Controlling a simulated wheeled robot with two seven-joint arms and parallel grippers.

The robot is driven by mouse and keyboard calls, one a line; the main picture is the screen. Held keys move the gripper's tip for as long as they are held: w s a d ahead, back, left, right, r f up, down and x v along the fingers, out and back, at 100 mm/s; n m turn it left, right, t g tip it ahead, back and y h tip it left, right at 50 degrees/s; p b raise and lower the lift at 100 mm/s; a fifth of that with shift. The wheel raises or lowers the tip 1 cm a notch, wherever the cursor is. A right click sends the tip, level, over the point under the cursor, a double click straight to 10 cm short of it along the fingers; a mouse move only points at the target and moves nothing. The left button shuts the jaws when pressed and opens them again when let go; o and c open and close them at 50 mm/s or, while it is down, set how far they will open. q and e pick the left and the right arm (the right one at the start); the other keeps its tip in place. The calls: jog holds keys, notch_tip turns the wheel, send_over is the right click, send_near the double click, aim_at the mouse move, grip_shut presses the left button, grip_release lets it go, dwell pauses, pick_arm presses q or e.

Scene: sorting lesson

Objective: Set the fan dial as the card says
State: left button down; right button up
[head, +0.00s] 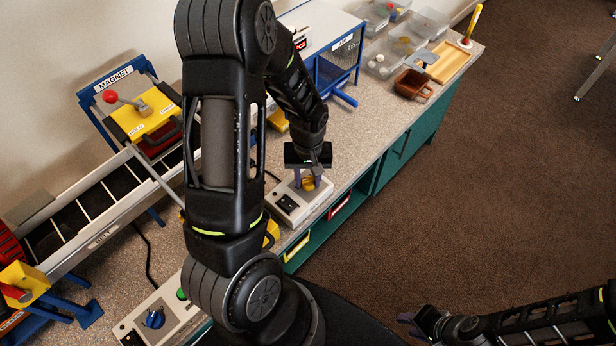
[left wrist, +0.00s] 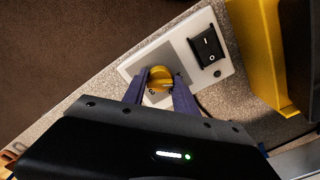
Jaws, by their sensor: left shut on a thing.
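The fan dial is a yellow knob (left wrist: 160,77) on a pale control box (head: 294,203) near the front edge of the counter. My left gripper (head: 310,180) is above the box and shut on the yellow dial, one finger on each side of it in the left wrist view. The marks around the dial are mostly hidden by the fingers, and I cannot read its setting. A black rocker switch (left wrist: 208,46) sits beside the dial on the same box. My right gripper (head: 412,318) is at the bottom right, away from the counter. I cannot make out the card.
A second box with a blue knob (head: 154,318) and a green button (head: 182,294) stands at the lower left. A belt frame (head: 100,236) and a magnet stand (head: 112,76) are on the left. Clear bins (head: 380,62) and a brown tray (head: 413,84) stand farther back.

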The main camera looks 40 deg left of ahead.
pick_arm(q)
jog(key=m+b, duration=0.2)
jog(key=m, duration=0.3)
jog(key=shift+f, duration=0.1)
jog(key=m+b, duration=0.1)
jog(key=m, duration=0.5)
jog(key=shift+m, duration=0.4)
jog(key=m, duration=0.9)
jog(key=shift+p, duration=0.4)
jog(key=shift+m+p, duration=0.4)
jog(key=shift+m, duration=1.1)
